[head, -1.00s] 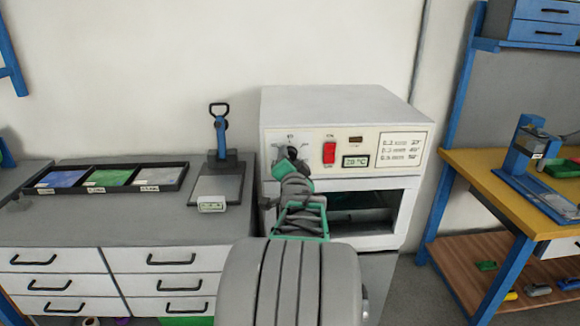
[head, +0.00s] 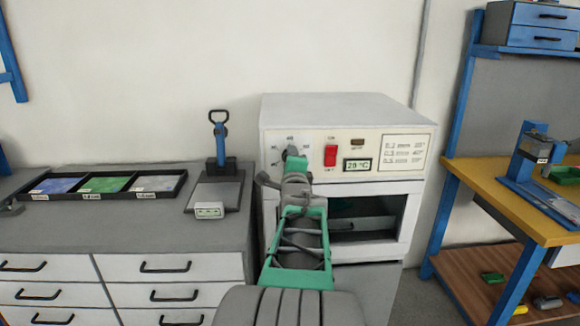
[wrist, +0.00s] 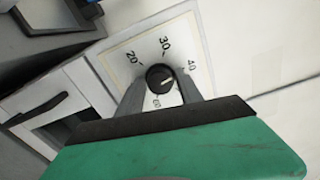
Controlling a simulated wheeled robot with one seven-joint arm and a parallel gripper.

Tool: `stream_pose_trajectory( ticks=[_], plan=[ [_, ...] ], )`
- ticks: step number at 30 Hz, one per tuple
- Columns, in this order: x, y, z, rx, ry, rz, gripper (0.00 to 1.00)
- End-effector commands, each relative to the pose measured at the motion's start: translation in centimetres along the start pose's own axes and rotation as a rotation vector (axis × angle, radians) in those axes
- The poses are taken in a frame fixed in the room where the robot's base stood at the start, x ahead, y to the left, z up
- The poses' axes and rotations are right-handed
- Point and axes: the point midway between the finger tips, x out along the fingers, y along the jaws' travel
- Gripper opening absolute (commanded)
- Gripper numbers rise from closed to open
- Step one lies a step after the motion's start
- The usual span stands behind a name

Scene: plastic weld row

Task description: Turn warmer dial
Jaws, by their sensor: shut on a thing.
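The warmer (head: 345,108) is a white box with a control panel, seen in the head view. Its dial (wrist: 160,78) is a round black knob with a pale pointer line, on a white plate marked 20, 30, 40 and 60. The pointer line aims right in the wrist view, on the 40 side of the plate. My gripper (wrist: 162,88) is shut on the dial, one grey finger on each side. In the head view my gripper (head: 291,158) covers most of the dial.
A red switch (head: 330,155) and a small temperature display (head: 357,165) sit right of the dial. Below is an open-fronted chamber (head: 370,207). A press with a blue handle (head: 220,140) and a black-framed tray (head: 60,175) stand on the left counter. A yellow workbench (head: 490,185) is at right.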

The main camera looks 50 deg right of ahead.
Motion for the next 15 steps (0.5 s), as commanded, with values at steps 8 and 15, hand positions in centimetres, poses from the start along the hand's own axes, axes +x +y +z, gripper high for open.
stream_pose_trajectory(
  ticks=[8,15],
  plan=[
    [0.0,0.16,-0.08,0.123,0.002,0.002,0.02],
    [0.0,0.11,-0.07,0.159,0.002,0.002,0.02]
  ],
)
